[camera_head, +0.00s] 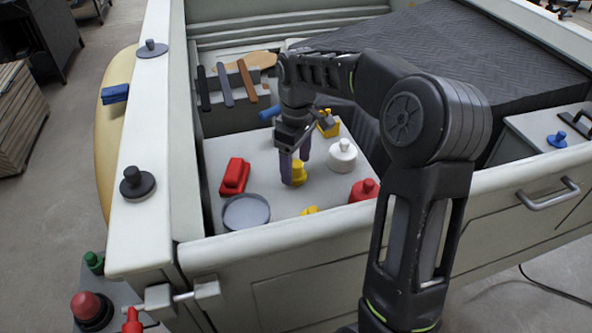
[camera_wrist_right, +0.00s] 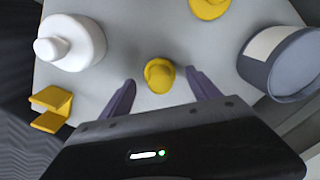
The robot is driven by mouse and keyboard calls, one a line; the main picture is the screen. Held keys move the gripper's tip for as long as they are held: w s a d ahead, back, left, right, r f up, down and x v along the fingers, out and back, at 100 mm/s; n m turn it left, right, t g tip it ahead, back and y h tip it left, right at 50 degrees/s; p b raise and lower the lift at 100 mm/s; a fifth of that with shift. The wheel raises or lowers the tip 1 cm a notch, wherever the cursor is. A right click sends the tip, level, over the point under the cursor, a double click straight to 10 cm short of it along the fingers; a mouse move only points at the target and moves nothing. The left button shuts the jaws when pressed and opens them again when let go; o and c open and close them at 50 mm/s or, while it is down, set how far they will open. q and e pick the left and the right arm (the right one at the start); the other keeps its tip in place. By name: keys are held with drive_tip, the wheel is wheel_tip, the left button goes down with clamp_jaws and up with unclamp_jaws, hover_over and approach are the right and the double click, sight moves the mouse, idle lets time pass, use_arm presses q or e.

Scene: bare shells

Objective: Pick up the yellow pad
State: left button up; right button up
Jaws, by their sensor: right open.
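A small round yellow pad with a knob (camera_head: 298,172) stands on the light grey tray surface, directly at my right gripper's fingertips. In the right wrist view the yellow pad (camera_wrist_right: 159,75) lies between the two spread purple fingers, with a gap on each side. My right gripper (camera_head: 294,168) is open, reaching down over it; it also shows in the wrist view (camera_wrist_right: 161,83). A second round yellow piece (camera_head: 310,210) sits nearer the front edge and is partly cut off in the wrist view (camera_wrist_right: 210,5). My left gripper is not in view.
Around the pad are a white knobbed piece (camera_head: 342,155), a red block (camera_head: 235,175), a round grey dish (camera_head: 246,212), a red knobbed piece (camera_head: 363,191) and a yellow bracket (camera_head: 328,124). A raised pale wall (camera_head: 290,236) borders the front.

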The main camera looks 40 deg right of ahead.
sight(296, 163)
wheel_tip(296, 163, down, 2)
drive_tip(key=shift+c, duration=0.5)
clamp_jaws()
wheel_tip(296, 163, up, 10)
drive_tip(key=shift+r, duration=0.1)
idle(1.1)
idle(0.8)
